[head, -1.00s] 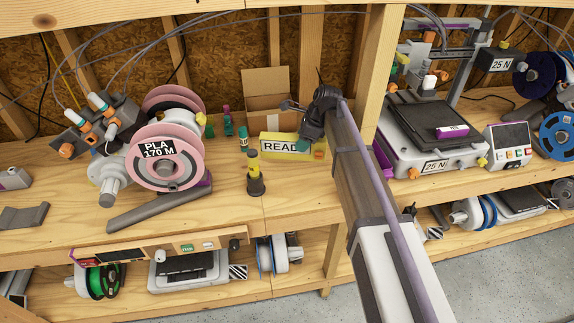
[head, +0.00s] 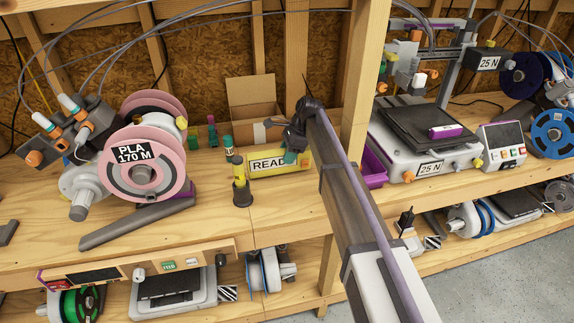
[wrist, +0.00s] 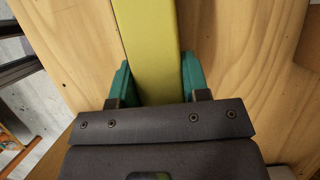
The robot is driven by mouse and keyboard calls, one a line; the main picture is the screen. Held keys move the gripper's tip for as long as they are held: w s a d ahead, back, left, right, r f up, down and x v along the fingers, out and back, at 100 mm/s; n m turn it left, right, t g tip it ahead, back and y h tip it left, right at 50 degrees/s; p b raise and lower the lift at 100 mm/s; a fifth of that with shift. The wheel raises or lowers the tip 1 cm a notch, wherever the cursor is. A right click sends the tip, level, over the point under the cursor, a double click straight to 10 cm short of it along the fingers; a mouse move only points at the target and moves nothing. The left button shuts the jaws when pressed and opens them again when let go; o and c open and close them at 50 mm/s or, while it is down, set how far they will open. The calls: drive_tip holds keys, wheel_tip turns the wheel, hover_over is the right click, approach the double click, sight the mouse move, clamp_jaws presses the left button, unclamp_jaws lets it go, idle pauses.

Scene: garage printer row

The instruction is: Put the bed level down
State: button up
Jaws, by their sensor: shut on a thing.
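The bed level is a yellow bar; the wrist view shows it (wrist: 150,40) between my gripper's two green fingers (wrist: 155,82), running out past the top edge. In the head view my gripper (head: 290,156) is at the right part of a yellow block with a white label reading "READ" (head: 266,165), which appears to be this level. The gripper covers the end of the label. My gripper is shut on the level. The level is low over the wooden shelf (head: 215,222); I cannot tell whether its underside touches.
A pink filament spool (head: 145,165) is at the left. A wooden post and a purple bin (head: 374,168) are at the right, beside a printer (head: 425,165).

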drive_tip(key=shift+f, duration=0.85)
drive_tip(key=shift+r, duration=0.3)
drive_tip(key=shift+f, duration=0.15)
drive_tip(key=o, duration=1.1)
